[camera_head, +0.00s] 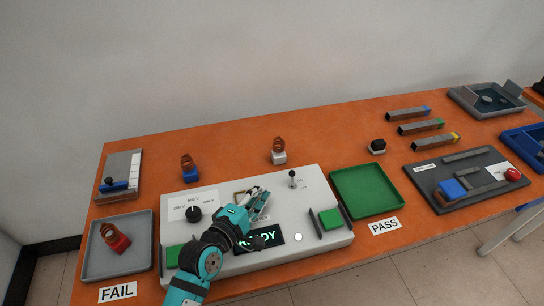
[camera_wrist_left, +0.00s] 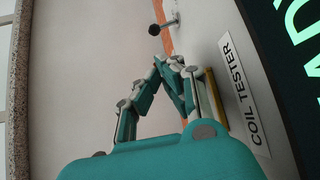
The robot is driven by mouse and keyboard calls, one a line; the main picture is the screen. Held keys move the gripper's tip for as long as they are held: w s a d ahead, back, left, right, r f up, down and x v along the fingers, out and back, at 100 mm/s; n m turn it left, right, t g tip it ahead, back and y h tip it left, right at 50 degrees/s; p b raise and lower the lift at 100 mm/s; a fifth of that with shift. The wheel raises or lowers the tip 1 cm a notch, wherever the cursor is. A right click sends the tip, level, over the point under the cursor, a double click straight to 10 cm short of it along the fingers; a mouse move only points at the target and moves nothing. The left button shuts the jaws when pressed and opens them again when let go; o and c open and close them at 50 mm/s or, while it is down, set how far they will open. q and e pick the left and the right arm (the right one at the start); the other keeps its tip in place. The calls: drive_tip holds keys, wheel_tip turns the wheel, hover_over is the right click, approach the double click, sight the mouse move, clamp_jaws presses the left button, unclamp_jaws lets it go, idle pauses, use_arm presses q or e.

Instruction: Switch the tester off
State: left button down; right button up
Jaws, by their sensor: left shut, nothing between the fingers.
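The coil tester (camera_head: 320,190) is a pale grey box on the table. Its dark display (camera_head: 268,238) shows green lettering, partly hidden by my arm, ending in "ADY". A black dial (camera_head: 193,214) sits at its left. A small lever with a dark knob (camera_head: 292,174) stands upright at its back right; in the left wrist view the lever (camera_wrist_left: 157,29) lies beyond the fingertips. My left gripper (camera_head: 262,195) is shut and empty over the tester's middle, to the left of the lever and apart from it. The fingers also show in the left wrist view (camera_wrist_left: 172,62).
A green tray (camera_head: 367,190) by the PASS label stands right of the tester. A grey tray (camera_head: 102,270) with a red-based coil stands at left. Coils on blue (camera_head: 190,172) and white (camera_head: 279,156) bases stand behind the tester. A dark fixture board (camera_head: 480,200) is farther right.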

sight(278, 181)
use_arm(q)
drive_tip(key=shift+w+a, duration=0.15)
drive_tip(key=shift+w, duration=0.3)
drive_tip(key=shift+s, duration=0.15)
drive_tip(key=shift+d+r, duration=0.15)
drive_tip(key=shift+d, duration=0.1)
drive_tip(key=x, duration=0.9)
drive_tip(key=shift+a, duration=0.1)
drive_tip(key=shift+w, duration=0.35)
use_arm(e)
drive_tip(key=shift+w+r, duration=0.1)
drive_tip(key=shift+r, duration=0.15)
drive_tip(key=shift+s, duration=0.25)
use_arm(q)
drive_tip(key=shift+s+t, duration=0.1)
drive_tip(key=shift+t, duration=0.2)
use_arm(e)
drive_tip(key=shift+f, duration=0.25)
use_arm(q)
drive_tip(key=shift+s+d+r+m+t, duration=0.25)
drive_tip(key=shift+m+t, duration=0.05)
drive_tip(key=shift+m, duration=0.1)
use_arm(e)
drive_tip(key=shift+f, duration=0.25)
